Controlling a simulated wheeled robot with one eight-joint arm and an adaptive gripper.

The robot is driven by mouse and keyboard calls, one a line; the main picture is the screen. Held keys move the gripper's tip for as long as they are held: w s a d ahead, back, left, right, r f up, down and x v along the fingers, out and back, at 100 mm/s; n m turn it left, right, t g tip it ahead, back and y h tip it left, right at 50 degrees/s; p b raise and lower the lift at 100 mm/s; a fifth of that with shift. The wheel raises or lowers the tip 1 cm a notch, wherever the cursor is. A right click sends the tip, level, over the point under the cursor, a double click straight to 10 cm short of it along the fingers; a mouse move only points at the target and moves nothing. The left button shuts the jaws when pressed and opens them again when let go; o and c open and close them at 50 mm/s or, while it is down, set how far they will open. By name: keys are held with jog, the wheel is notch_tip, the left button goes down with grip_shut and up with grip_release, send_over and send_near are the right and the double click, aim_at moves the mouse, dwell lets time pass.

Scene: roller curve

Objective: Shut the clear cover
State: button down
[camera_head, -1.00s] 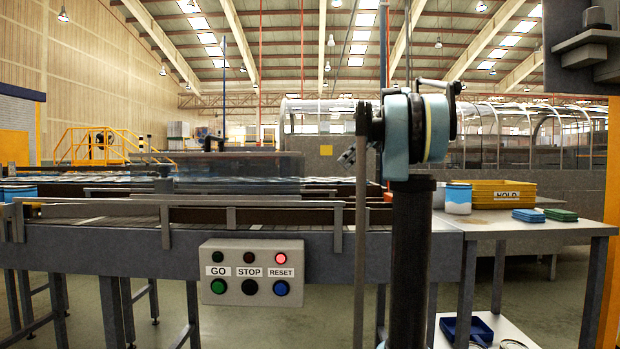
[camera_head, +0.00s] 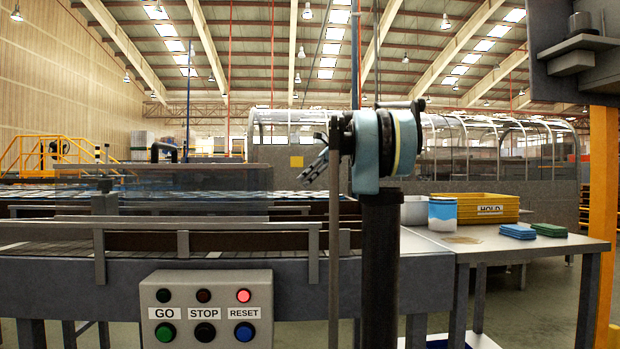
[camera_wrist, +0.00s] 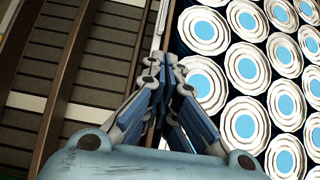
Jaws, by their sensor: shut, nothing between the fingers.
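The clear cover (camera_head: 215,178) shows in the head view as a see-through, bluish panel above the line, behind the near conveyor. I cannot tell how far open it stands. My gripper (camera_head: 312,172) is in front of the cover's right part, to the left of my blue wrist; I cannot tell the gap between them. In the wrist view my gripper (camera_wrist: 166,78) has its fingers together and empty. It points down above the strip between brown conveyor slats and rows of cans (camera_wrist: 245,70) with blue-centred lids. The cover cannot be made out there.
A control box (camera_head: 205,308) with GO, STOP and RESET buttons hangs on the conveyor's front; its red lamp is lit. A side table (camera_head: 545,245) at right bears a yellow HOLD crate (camera_head: 475,203), a blue-and-white can (camera_head: 443,213) and coloured pads. Guard rails (camera_head: 180,225) edge the conveyor.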

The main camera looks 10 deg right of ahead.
aim_at(273, 199)
jog(key=x, duration=0.5)
jog(key=shift+s, duration=0.1)
jog(key=a, duration=0.3)
jog(key=shift+a, duration=0.55)
